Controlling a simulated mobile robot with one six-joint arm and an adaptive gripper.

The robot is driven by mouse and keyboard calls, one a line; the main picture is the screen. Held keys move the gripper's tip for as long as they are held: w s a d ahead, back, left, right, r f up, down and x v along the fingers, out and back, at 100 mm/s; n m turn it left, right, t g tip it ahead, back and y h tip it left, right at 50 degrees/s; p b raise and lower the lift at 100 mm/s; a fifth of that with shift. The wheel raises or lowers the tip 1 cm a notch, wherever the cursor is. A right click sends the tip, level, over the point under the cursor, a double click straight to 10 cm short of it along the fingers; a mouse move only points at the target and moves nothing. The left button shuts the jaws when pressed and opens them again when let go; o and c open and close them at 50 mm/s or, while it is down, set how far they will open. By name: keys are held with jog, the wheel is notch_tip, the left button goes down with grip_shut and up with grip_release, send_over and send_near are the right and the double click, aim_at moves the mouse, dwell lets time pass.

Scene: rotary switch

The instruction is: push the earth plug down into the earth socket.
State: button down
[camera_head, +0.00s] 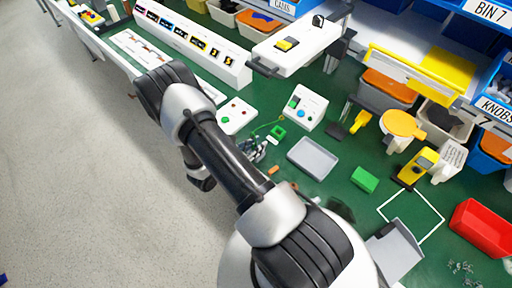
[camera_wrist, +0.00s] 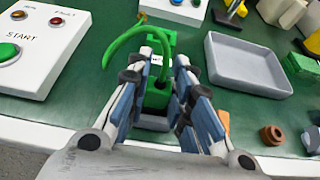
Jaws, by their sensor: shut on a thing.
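The green earth plug (camera_wrist: 157,97) with its curved green cable (camera_wrist: 122,39) is between the fingers of my gripper (camera_wrist: 158,82) in the wrist view. The fingers are shut on it. A grey block (camera_wrist: 153,122) shows just below the plug; I cannot tell if they touch. The green earth socket (camera_wrist: 161,42) with a small white label is beyond the plug, partly hidden by fingers and cable. In the head view, the socket (camera_head: 277,132) lies on the green bench just up and right of my gripper (camera_head: 256,152). The plug is too small there to tell clearly.
A grey tray (camera_wrist: 247,65) lies right of my gripper, with a green block (camera_head: 364,179) beyond it. A START button box (camera_wrist: 30,40) is at the left. A white switch box (camera_head: 305,107) stands behind the socket. Brown round parts (camera_wrist: 272,135) lie near the bench's front edge.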

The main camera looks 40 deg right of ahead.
notch_tip(320, 180, up, 19)
jog(key=p, duration=0.5)
jog(key=w+d+f+b, duration=0.1)
jog(key=d+f+b, duration=0.2)
jog(key=d+f, duration=0.7)
jog(key=d, duration=0.3)
jog(key=shift+b, duration=0.35)
jog(key=shift+f+b, duration=2.75)
jog(key=shift+f, duration=0.2)
jog(key=shift+f+b, duration=0.2)
jog(key=shift+b, duration=0.4)
jog(key=shift+f+b, duration=0.3)
jog(key=shift+f+b, duration=1.05)
jog(key=shift+f, duration=0.1)
